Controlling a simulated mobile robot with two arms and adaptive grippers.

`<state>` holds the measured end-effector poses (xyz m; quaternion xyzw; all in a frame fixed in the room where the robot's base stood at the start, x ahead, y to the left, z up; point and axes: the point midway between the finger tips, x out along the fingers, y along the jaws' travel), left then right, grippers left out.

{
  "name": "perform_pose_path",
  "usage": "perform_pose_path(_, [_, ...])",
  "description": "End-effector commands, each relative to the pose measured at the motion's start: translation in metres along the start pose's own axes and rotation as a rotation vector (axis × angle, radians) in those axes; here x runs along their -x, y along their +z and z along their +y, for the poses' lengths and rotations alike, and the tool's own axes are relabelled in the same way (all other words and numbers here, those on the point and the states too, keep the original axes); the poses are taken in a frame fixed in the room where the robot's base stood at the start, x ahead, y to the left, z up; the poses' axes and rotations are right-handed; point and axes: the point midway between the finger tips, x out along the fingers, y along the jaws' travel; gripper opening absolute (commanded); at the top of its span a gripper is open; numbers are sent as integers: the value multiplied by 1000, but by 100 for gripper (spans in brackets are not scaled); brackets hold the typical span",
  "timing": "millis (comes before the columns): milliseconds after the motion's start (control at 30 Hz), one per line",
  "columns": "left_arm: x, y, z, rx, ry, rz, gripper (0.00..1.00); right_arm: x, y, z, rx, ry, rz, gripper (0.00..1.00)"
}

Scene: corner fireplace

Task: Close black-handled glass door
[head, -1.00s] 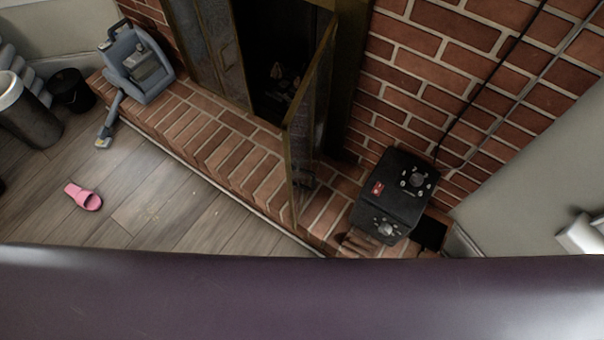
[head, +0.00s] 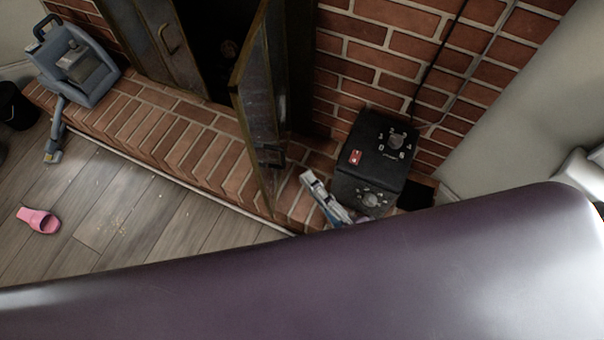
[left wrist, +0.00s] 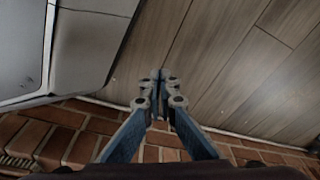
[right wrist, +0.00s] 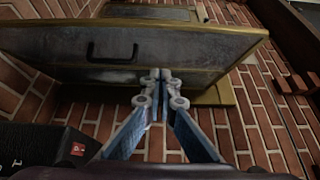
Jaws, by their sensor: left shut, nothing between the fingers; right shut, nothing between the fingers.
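The glass door (head: 260,95) has a brass frame and stands swung open, out from the dark firebox opening (head: 212,40). In the right wrist view its pane (right wrist: 190,50) fills the upper part, with a black handle (right wrist: 112,52) left of my fingers. My right gripper (head: 308,178) is shut and empty, just right of the door's lower part in the head view. Its tips (right wrist: 161,76) overlap the pane in the right wrist view; I cannot tell whether they touch. My left gripper (left wrist: 160,77) is shut and empty, seen against the wood floor.
A black control box (head: 372,165) stands on the brick hearth (head: 180,125), close to my right gripper. A grey-blue appliance (head: 80,65) sits at the hearth's left end. A pink slipper (head: 38,220) lies on the mostly clear floor. My purple arm covers the lower picture.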

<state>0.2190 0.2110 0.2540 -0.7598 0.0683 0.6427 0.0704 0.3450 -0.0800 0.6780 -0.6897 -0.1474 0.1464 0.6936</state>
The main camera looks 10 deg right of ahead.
Motion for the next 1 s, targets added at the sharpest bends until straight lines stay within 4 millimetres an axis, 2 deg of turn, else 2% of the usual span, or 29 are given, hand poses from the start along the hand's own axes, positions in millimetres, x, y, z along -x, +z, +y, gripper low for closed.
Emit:
perform_pose_path(200, [2,-3,0,0,0,1,0,-48,-1,-1,3,-5,2,0])
perform_pose_path(400, [4,-8,0,1,-1,7,0,-87,4,0,0,-1,1,0])
perform_pose_path(667, [6,-11,-1,0,-1,4,0,-106,25,1,3,2,1,0])
perform_pose_path(1000, [9,-16,-1,1,-2,14,0,-108,28,1,6,2,0,0])
